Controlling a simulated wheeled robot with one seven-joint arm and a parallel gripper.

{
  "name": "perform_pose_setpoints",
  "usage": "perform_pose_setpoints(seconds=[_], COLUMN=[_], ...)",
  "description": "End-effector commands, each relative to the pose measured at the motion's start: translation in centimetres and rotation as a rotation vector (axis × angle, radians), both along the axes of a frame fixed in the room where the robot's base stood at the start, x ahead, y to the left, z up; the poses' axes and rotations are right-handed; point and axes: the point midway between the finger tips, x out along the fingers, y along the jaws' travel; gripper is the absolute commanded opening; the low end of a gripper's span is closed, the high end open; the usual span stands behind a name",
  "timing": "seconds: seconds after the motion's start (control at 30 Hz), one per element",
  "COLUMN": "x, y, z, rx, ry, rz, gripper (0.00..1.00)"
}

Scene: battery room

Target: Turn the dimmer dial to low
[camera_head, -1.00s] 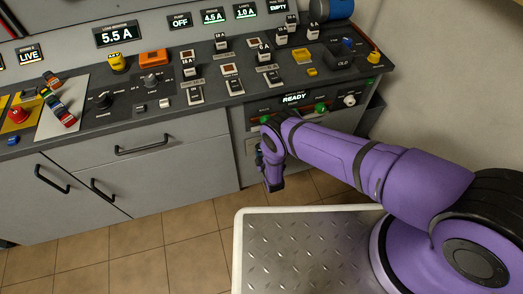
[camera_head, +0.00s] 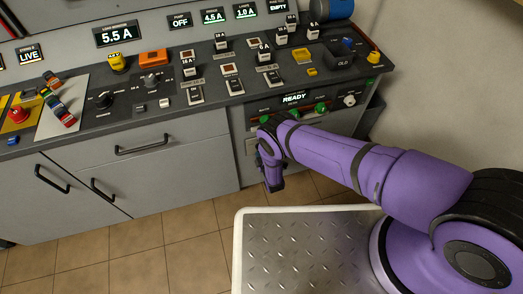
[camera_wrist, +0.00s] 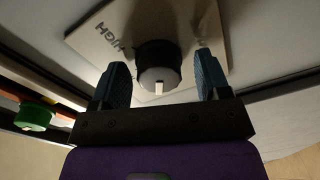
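The dimmer dial (camera_wrist: 158,54) is a round dark knob with a paler grey face and a white pointer mark, in the wrist view. It sits on a tan plate (camera_wrist: 96,30) that bears the word HIGH to the left of the knob. My gripper (camera_wrist: 160,58) is open, with one blue-grey finger on each side of the dial and gaps visible between. In the head view my gripper (camera_head: 271,178) hangs low in front of the cabinet, and I cannot make out the dial there. The rest of the plate's lettering is not readable.
A green knob (camera_wrist: 33,117) lies left of my gripper in the wrist view. In the head view, a front panel with a READY display (camera_head: 294,98) and green knobs (camera_head: 320,107) is just above my arm. The counter (camera_head: 120,100) holds several switches. Floor tiles (camera_head: 140,235) are clear.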

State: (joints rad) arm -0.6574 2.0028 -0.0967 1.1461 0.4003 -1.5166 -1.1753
Motion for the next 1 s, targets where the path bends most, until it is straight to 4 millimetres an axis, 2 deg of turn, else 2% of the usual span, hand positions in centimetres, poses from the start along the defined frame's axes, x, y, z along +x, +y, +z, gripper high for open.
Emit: perform_pose_setpoints(seconds=[0.23,0.37,0.8,1.0], x=[0.0,-0.6,-7.9,-9.8], y=[0.1,-0.1,-2.3,-2.9], z=[0.1,0.1,0.2,0.3], rx=[0.002,0.001,0.000,0.001], ry=[-0.002,0.000,0.002,-0.001], rz=[0.000,0.001,0.002,0.001], gripper=[0.69,0.69,0.69,0.69])
